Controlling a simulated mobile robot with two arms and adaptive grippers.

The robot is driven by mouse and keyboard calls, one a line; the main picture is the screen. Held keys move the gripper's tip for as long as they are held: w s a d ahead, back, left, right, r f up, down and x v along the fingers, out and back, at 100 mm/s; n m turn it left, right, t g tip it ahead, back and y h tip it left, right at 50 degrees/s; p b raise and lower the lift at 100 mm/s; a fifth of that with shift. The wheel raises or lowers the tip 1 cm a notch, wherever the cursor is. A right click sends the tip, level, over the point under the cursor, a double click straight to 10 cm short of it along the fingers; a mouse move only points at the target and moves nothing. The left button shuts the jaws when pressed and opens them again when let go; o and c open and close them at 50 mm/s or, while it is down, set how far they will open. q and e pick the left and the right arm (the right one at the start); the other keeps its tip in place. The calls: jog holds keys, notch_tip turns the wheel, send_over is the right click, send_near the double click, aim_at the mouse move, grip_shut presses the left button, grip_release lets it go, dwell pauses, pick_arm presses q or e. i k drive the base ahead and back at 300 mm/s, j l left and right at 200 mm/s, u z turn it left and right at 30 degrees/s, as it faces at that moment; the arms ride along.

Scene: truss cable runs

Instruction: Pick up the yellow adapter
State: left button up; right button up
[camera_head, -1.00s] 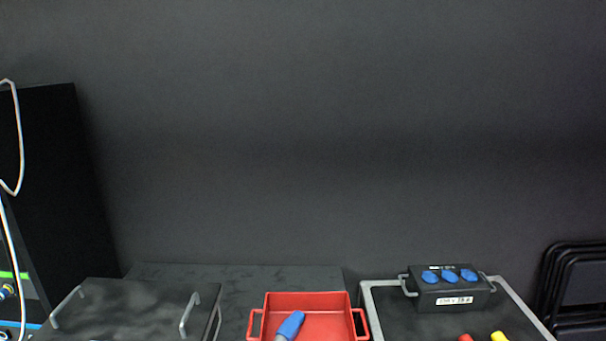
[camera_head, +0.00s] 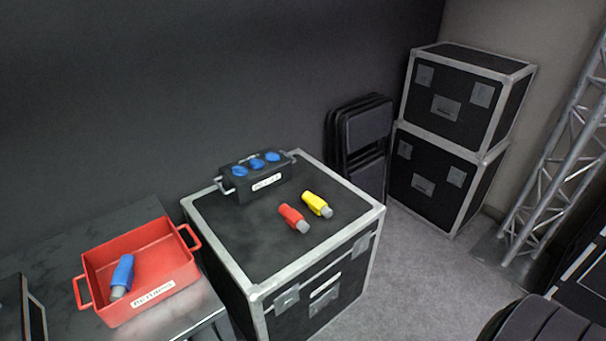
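The yellow adapter (camera_head: 316,204), with a grey end, lies on the top of a black flight case (camera_head: 236,243) with silver edges. A red adapter (camera_head: 293,217) of similar shape lies just to its left, apart from it. A black box (camera_head: 256,178) with three blue sockets and side handles stands behind them on the same case. Neither of my grippers shows in the head view.
A red tray (camera_head: 145,263) holding a blue connector (camera_head: 122,274) sits on a dark table left of the case. Stacked flight cases (camera_head: 447,134), folded black chairs (camera_head: 362,143) and a silver truss (camera_head: 558,150) stand at the right. Grey floor is open between.

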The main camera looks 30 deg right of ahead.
aim_at(316, 205)
jog(key=z, duration=1.15)
jog(key=l+u, duration=0.1)
jog(key=u, duration=0.25)
jog(key=i+l+u, duration=0.15)
jog(key=u, duration=0.25)
jog(key=l+u, duration=0.15)
jog(key=u, duration=0.2)
jog(key=i+l+u, duration=0.1)
jog(key=l+u, duration=0.2)
jog(key=l, duration=0.55)
jog(key=l+u, duration=0.3)
jog(key=l, duration=0.55)
jog(key=k+l+u, duration=0.1)
jog(key=l+u, duration=0.2)
jog(key=l, duration=0.55)
